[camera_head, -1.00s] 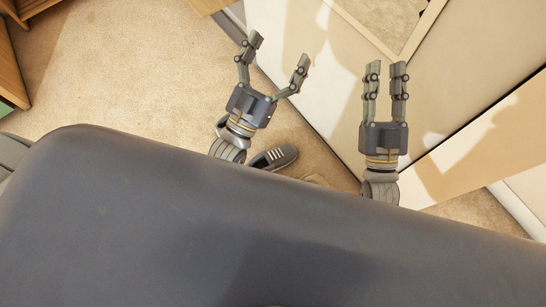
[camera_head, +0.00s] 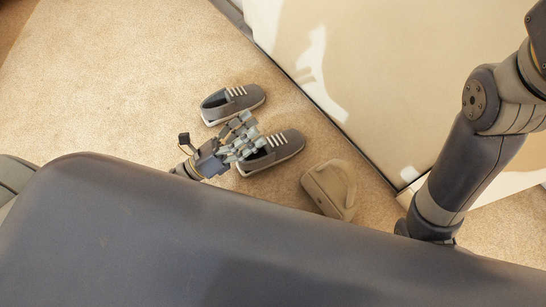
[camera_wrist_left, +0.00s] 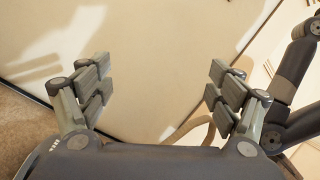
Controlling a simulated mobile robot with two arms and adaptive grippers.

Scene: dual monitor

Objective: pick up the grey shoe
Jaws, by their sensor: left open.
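Two grey shoes with pale laces and light soles lie on the carpet in the head view. One shoe (camera_head: 228,105) is farther up the picture; the other shoe (camera_head: 286,147) is below and to its right. My left gripper (camera_head: 246,135) is open, its fingers overlapping the rear of the lower shoe. I cannot tell whether they touch it. In the left wrist view my left gripper (camera_wrist_left: 161,85) has its fingers spread with nothing held between them. My right arm crosses the right side of the head view, but its gripper is out of sight.
A beige bag (camera_head: 325,190) with a handle stands right of the lower shoe. A large cream panel (camera_head: 350,75) borders the carpet on the right. The carpet (camera_head: 130,75) left of the shoes is clear.

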